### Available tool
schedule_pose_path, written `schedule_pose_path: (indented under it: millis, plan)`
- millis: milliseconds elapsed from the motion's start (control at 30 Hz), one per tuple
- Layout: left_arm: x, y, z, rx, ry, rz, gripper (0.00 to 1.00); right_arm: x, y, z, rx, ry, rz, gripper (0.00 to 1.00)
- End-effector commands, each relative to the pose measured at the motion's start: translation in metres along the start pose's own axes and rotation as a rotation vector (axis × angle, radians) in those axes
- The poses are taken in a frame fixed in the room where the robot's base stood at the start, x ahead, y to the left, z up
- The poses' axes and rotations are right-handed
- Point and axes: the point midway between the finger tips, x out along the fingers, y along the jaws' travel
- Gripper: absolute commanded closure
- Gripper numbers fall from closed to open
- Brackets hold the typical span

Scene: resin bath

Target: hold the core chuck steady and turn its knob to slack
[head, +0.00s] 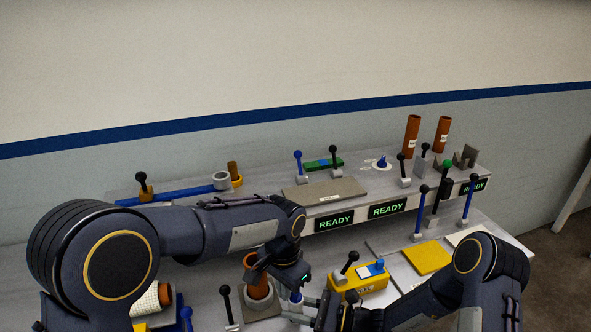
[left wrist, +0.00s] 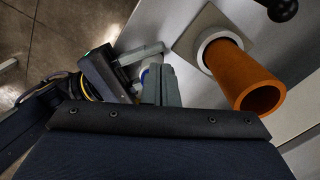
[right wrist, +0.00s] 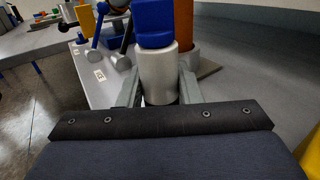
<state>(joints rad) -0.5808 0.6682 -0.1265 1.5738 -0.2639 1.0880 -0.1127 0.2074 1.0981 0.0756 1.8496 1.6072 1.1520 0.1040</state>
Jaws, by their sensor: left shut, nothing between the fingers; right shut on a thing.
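The core chuck (right wrist: 158,75), a white cylinder with a blue knob (right wrist: 154,22) on top, stands upright in the right wrist view. My right gripper (right wrist: 159,88) is shut on its white body, one finger on each side. In the head view the chuck (head: 295,298) shows only partly, below my left gripper (head: 298,283). In the left wrist view my left gripper (left wrist: 158,82) has its fingers together with nothing between them, close to the chuck (left wrist: 148,74). Whether they touch the knob is hidden.
An orange tube (left wrist: 245,75) stands in a white ring on a grey plate right beside the chuck. A yellow box (head: 362,280) with a black lever is to the right in the head view. Several levers and READY displays (head: 334,221) line the bench behind.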

Motion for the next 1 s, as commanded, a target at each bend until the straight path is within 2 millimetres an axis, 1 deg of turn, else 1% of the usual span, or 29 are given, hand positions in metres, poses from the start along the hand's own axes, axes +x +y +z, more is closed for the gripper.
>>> schedule_pose_path:
  millis: [200, 1000]
  plan:
    - [0.0052, 0.0, 0.0, 0.0, 0.001, 0.0, 1.0, 0.0001, 0.0, 0.0001, 0.0, 0.0, 0.0, 0.98]
    - [0.0052, 0.0018, -0.0052, 0.001, 0.0, 0.0, 1.0, 0.0001, 0.0001, 0.0001, 0.0, 0.0, 0.0, 0.98]
